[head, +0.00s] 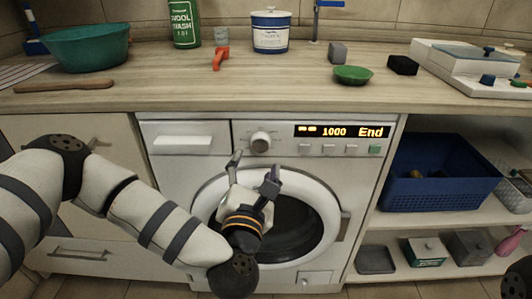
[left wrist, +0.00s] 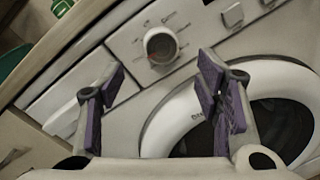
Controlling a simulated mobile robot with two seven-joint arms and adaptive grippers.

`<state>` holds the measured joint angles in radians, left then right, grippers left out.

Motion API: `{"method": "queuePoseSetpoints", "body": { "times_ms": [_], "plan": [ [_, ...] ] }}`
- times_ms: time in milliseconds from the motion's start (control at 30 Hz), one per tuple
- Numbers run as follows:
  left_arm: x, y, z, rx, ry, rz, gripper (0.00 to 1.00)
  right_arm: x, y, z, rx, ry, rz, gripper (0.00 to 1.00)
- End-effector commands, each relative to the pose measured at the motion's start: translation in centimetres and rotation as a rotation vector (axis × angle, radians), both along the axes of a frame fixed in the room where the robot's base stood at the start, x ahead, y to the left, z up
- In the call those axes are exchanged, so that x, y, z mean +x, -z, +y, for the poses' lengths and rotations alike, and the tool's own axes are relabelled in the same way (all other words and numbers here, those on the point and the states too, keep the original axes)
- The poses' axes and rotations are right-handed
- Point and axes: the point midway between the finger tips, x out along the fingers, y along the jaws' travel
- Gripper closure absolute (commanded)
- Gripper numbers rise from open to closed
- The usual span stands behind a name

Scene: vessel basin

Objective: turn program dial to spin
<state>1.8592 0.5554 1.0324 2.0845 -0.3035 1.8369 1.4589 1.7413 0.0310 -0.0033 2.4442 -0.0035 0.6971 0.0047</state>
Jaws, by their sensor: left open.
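The panel display (head: 342,132) reads "1000" and "End" in orange. My left gripper (head: 254,170) is open and empty, in front of the machine just below the dial. In the left wrist view the dial (left wrist: 161,46) shows beyond the gap between the two spread fingers (left wrist: 153,88), apart from them. The print around the dial is too small to read. My right gripper is out of view.
The round door (head: 327,193) lies behind and below my left gripper. Small buttons (head: 328,149) sit right of the dial. The wooden counter (head: 290,85) overhangs the panel. A blue basket (head: 440,192) stands on the shelf at the right.

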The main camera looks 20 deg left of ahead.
Motion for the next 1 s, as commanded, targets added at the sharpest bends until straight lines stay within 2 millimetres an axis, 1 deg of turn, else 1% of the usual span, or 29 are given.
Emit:
{"method": "queuePoseSetpoints", "body": {
  "times_ms": [33, 100, 200, 300, 400, 600, 633, 833, 1000],
  "plan": [
    [1.3, -0.4, 0.3, 0.001, -0.004, -0.006, 0.42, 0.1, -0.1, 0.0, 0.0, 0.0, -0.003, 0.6],
    [2.9, -0.3, 0.6, 0.003, -0.003, -0.005, 0.42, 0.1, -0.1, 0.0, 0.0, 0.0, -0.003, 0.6],
    [4.7, -0.3, 0.9, 0.002, -0.001, -0.003, 0.42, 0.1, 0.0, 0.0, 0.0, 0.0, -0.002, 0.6],
    [5.8, -0.2, 1.1, 0.002, 0.001, -0.001, 0.42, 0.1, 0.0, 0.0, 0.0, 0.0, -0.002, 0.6],
    [6.3, -0.2, 1.2, 0.002, 0.003, 0.0, 0.42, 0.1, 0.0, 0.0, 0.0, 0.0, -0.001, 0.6],
    [6.3, -0.2, 1.2, 0.002, 0.004, 0.0, 0.42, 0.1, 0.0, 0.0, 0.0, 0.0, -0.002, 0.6],
    [6.3, -0.2, 1.2, 0.002, 0.004, 0.0, 0.44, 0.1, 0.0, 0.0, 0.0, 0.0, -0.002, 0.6],
    [6.3, -0.2, 1.2, 0.003, 0.004, 0.001, 0.89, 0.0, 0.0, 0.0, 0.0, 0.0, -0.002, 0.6],
    [6.3, -0.2, 1.2, 0.005, 0.004, 0.001, 0.9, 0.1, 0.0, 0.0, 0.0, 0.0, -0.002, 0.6]
  ]
}}
